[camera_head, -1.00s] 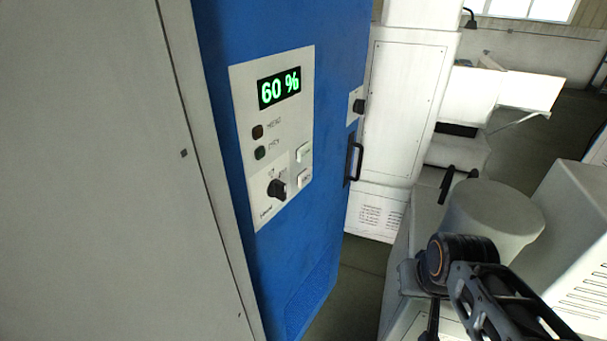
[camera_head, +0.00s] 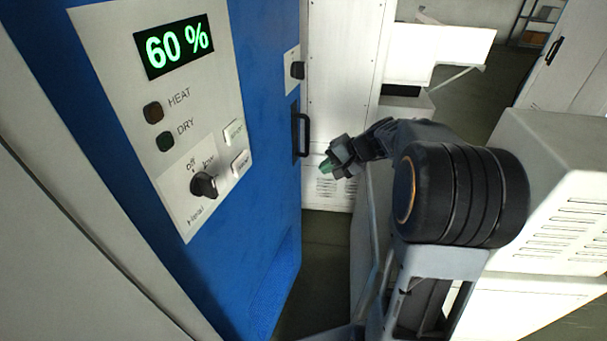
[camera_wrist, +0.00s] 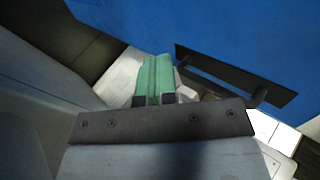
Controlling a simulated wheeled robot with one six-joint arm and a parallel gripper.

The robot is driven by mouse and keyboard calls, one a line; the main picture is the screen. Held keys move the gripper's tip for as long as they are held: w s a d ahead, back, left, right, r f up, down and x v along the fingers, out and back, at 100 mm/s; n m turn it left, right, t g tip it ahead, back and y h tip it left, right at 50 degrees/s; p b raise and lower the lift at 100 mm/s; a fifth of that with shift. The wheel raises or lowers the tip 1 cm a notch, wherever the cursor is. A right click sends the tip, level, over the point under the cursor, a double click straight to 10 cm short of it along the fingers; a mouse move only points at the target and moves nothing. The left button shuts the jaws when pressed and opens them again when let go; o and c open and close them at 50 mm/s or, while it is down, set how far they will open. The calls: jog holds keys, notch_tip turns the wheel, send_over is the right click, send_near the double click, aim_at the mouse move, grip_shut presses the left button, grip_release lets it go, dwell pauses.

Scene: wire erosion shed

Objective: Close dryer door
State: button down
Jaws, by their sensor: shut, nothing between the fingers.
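The blue dryer door (camera_head: 255,200) fills the left middle of the head view and also the upper right of the wrist view (camera_wrist: 250,35). I cannot tell from these views whether the door is ajar.
A grey-white machine (camera_head: 560,190) with vents stands at the right, close to my arm. A tall white cabinet (camera_head: 340,75) stands behind the handle. Dark floor (camera_head: 320,250) shows in the narrow gap between the door and my arm.

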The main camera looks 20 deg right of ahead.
aim_at(283, 178)
jog(key=x, duration=0.7)
jog(key=w+r+p+x, duration=0.1)
jog(key=x, duration=0.3)
jog(key=shift+w+a, duration=0.1)
jog(key=shift+a, duration=0.35)
jog(key=shift+w+a+f, duration=0.1)
jog(key=shift+w+a, duration=0.3)
jog(key=shift+a, duration=0.15)
